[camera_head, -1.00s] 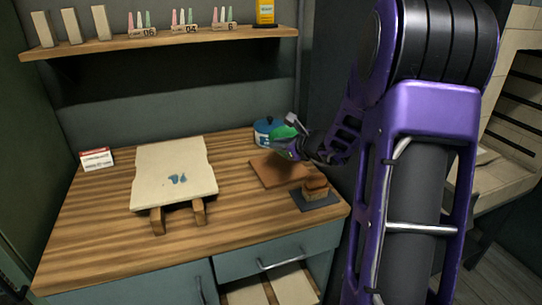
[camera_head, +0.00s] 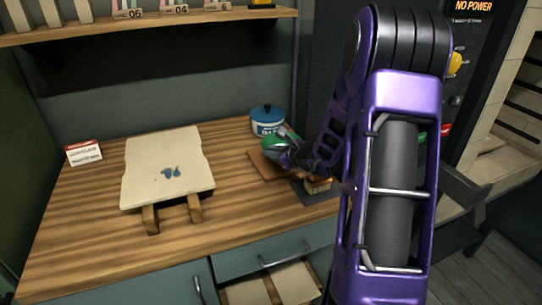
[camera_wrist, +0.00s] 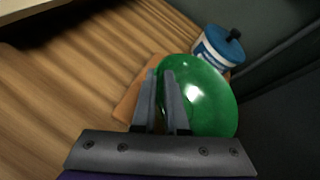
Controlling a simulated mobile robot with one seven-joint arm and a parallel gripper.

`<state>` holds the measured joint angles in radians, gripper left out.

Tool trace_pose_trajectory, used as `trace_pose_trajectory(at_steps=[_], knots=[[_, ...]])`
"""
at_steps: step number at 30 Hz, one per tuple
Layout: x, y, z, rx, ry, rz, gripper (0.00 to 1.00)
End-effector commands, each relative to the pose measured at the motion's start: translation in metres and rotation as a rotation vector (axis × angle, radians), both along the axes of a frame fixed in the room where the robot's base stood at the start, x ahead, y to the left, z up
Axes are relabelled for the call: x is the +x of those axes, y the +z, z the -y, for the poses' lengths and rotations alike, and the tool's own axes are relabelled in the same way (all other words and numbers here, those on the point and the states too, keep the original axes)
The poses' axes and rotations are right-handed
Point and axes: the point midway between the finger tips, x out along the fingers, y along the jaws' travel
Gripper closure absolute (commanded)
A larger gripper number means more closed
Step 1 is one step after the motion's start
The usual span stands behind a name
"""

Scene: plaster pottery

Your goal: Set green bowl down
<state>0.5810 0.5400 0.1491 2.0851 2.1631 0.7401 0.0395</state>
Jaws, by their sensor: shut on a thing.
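The green bowl (camera_wrist: 205,100) is glossy and fills the middle of the wrist view. My gripper (camera_wrist: 162,76) is shut on its near left wall, with one finger on each side of the rim. In the head view the bowl (camera_head: 272,143) shows small at the end of my arm, partly covered by my gripper (camera_head: 283,150). The bowl is over or on a brown square board (camera_head: 262,166) on the worktop. I cannot tell whether it touches the board.
A blue-lidded white pot (camera_head: 267,122) stands just behind the bowl. A dark mat (camera_head: 315,195) with a brown block lies in front of it. A pale board (camera_head: 168,165) with blue marks and a small sign (camera_head: 83,152) are to the left. Wooden worktop (camera_head: 85,225) is bare in front.

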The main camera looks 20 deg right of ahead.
Motion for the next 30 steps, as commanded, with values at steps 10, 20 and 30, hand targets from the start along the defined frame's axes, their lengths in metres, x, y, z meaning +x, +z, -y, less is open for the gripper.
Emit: trace_pose_trajectory(at_steps=[10,20,30], knots=[[0.0004,-0.0085,0.0002,-0.002,0.0,0.003,1.0],[0.0,-0.0117,0.0003,-0.001,0.0,0.001,0.59],[0.0,-0.0098,0.0002,0.0,-0.001,0.0,0.58]])
